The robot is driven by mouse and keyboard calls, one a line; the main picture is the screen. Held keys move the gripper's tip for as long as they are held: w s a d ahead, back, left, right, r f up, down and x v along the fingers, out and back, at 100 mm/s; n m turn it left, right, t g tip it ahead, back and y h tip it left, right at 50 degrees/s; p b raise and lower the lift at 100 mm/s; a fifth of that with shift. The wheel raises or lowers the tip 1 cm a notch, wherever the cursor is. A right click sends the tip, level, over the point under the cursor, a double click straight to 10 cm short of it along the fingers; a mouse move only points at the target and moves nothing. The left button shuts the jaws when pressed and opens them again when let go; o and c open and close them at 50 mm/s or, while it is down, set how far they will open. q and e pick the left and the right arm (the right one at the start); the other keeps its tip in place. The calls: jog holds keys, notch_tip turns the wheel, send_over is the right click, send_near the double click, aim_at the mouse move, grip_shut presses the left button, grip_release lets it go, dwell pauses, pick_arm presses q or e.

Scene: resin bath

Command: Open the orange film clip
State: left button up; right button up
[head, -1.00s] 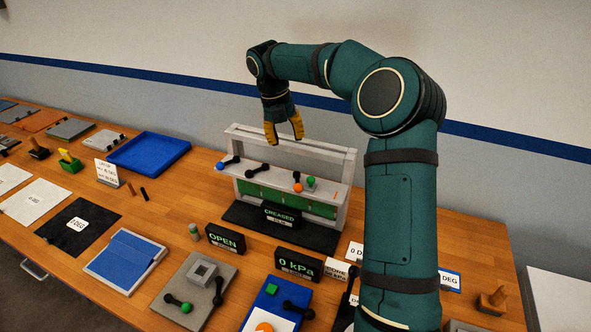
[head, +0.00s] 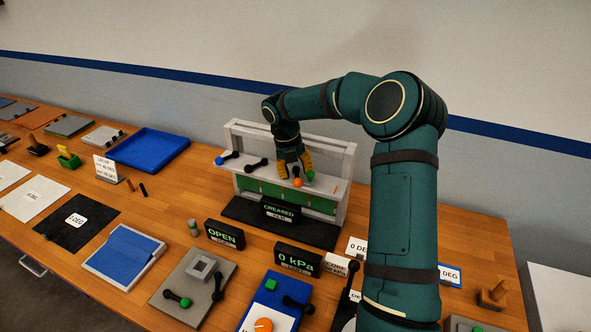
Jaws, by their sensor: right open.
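The orange film clip (head: 298,182) is a small orange knob on the ledge of a light grey frame (head: 345,165) on the wooden table. Its lever is mostly hidden by my gripper. My right gripper (head: 296,176) points down with yellow fingers open, just above and around the orange knob; I cannot tell whether they touch it. A green-knobbed clip (head: 310,176) sits close on the right, by a finger. Black levers (head: 257,164) and a blue-knobbed clip (head: 220,160) are on the ledge to the left. My left gripper is not in view.
A green film (head: 255,187) hangs under the ledge, behind a display reading CREASED (head: 281,211). Displays reading OPEN (head: 224,234) and 0 kPa (head: 297,257) stand in front. A blue tray (head: 148,151) lies to the left.

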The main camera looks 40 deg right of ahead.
grip_shut()
dwell(0.4)
jog(key=shift+a+m+p, duration=0.15)
jog(key=shift+m+p, duration=0.65)
jog(key=shift+p, duration=0.1)
jog(key=shift+w+m+g+p, duration=0.1)
jog(key=shift+m+g+p, duration=0.2)
jog(key=shift+m+p, duration=0.25)
jog(key=shift+m+y, duration=0.3)
jog(key=shift+m, duration=0.35)
jog(key=shift+w+a+f+m, duration=0.1)
jog(key=shift+f+m, duration=0.05)
jog(key=shift+m, duration=0.65)
